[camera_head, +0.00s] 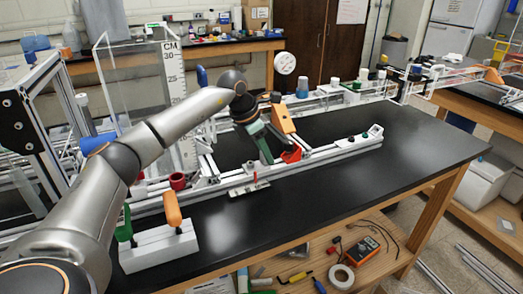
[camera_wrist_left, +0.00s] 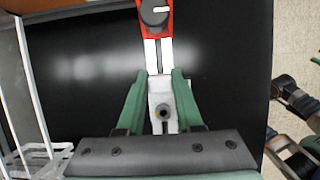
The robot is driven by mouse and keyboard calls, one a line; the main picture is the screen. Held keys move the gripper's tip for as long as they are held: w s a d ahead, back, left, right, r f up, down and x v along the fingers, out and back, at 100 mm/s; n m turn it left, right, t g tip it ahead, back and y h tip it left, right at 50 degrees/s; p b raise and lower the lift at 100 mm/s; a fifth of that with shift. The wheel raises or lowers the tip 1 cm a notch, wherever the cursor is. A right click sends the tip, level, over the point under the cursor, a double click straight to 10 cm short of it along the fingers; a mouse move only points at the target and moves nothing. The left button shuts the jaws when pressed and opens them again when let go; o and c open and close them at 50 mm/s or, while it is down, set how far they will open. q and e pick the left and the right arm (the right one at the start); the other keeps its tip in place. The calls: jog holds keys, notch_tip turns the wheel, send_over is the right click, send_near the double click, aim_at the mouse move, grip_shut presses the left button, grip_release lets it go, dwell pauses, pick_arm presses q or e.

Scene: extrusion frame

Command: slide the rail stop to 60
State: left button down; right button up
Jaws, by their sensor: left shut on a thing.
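My left gripper (camera_head: 266,155) reaches down to the pale rail (camera_head: 335,148) in the head view. In the left wrist view its two green fingers (camera_wrist_left: 160,78) stand on either side of a small pale grey block with a round screw (camera_wrist_left: 162,111), which looks like the rail stop. The fingers are shut on it, and it sits on the rail. A red piece (camera_head: 291,155) is on the rail just right of the fingers; it also shows in the left wrist view (camera_wrist_left: 153,14) with a black knob. The rail's scale numbers are not legible.
A white block with green and orange handles (camera_head: 160,246) stands at the front left. A clear panel with a ruler (camera_head: 174,85) rises behind my left arm. A small plate (camera_head: 249,188) lies before the rail. The black tabletop (camera_head: 345,190) is clear at the front right.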

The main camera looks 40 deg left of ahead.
aim_at(252, 165)
pick_arm(q)
jog(key=c, duration=1)
grip_release()
jog(key=shift+w+d+r, duration=0.1)
jog(key=shift+w+r, duration=0.05)
jog(key=shift+o, duration=1.4)
jog(key=shift+w, duration=0.1)
jog(key=shift+o, duration=0.7)
pick_arm(e)
jog(key=shift+w+r, duration=0.15)
jog(key=shift+w, duration=0.2)
jog(key=shift+a, duration=0.1)
pick_arm(q)
jog(key=shift+p+v, duration=0.3)
jog(key=shift+v, duration=5.85)
pick_arm(e)
jog(key=shift+s+d, duration=0.3)
jog(key=shift+s, duration=0.05)
jog(key=shift+w+a+r, duration=0.1)
jog(key=shift+w, duration=0.05)
